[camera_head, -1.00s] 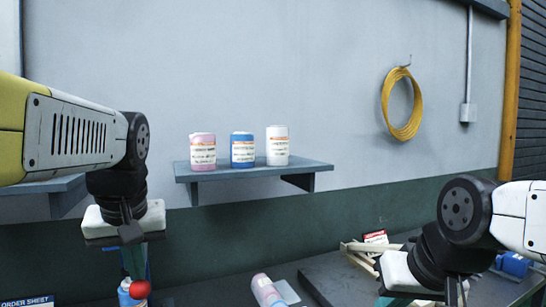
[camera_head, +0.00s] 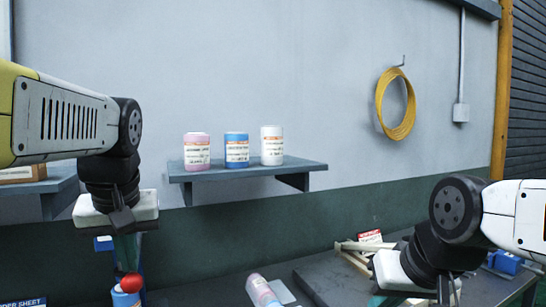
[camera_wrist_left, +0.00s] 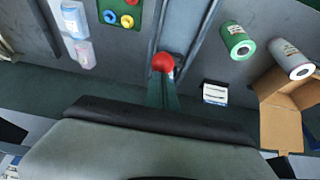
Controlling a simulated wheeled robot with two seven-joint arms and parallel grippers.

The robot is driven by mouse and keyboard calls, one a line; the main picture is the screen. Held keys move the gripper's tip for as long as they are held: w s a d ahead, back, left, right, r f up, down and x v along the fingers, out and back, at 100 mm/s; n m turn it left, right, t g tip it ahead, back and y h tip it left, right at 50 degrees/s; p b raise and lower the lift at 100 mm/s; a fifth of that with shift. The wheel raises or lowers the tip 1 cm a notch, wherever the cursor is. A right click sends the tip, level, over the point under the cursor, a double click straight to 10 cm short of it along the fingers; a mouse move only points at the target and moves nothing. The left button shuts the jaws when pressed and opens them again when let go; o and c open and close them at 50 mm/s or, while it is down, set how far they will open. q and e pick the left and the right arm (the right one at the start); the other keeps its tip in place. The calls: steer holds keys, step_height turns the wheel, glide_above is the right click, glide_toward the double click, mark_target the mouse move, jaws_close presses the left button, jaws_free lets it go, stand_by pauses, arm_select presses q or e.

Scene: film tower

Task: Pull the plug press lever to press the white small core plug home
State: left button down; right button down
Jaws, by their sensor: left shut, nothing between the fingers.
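A round red lever knob (camera_head: 131,283) is at the lower left of the head view, just below my left gripper (camera_head: 126,262). The left gripper points down and its fingers are shut with nothing between them. In the left wrist view the knob (camera_wrist_left: 163,62) is right at the fingertips (camera_wrist_left: 163,78); I cannot tell whether they touch. The lever's shaft and the press body are not clearly distinguishable. I cannot make out the white small core plug. My right gripper (camera_head: 446,292) is at the lower right, its fingertips cut off or hidden.
A wall shelf (camera_head: 245,172) holds pink, blue and white bottles. In the left wrist view a green roll (camera_wrist_left: 236,41), a white roll (camera_wrist_left: 290,58) and an open cardboard box (camera_wrist_left: 282,118) are on the right. A green plate (camera_wrist_left: 121,12) carries coloured rings.

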arm_select(q)
steer(key=shift+s+d+r, duration=0.1)
steer(key=shift+s+r, duration=0.05)
steer(key=shift+r, duration=1.3)
step_height(320, 180, up, 7)
steer(key=w, duration=0.1)
steer(key=shift+a, duration=0.4)
steer(key=shift+w+r, duration=0.1)
steer(key=w+a+r, duration=0.1)
steer(key=w+r, duration=0.2)
steer(key=r, duration=0.3)
steer(key=shift+a+r, duration=0.25)
steer(key=shift+a, duration=0.1)
steer(key=w+r, duration=0.1)
steer(key=w+a+r, duration=0.1)
steer(key=w+r, duration=0.1)
steer(key=shift+w+a+r, duration=0.15)
steer(key=shift+a+r, duration=0.2)
steer(key=shift+r, duration=0.05)
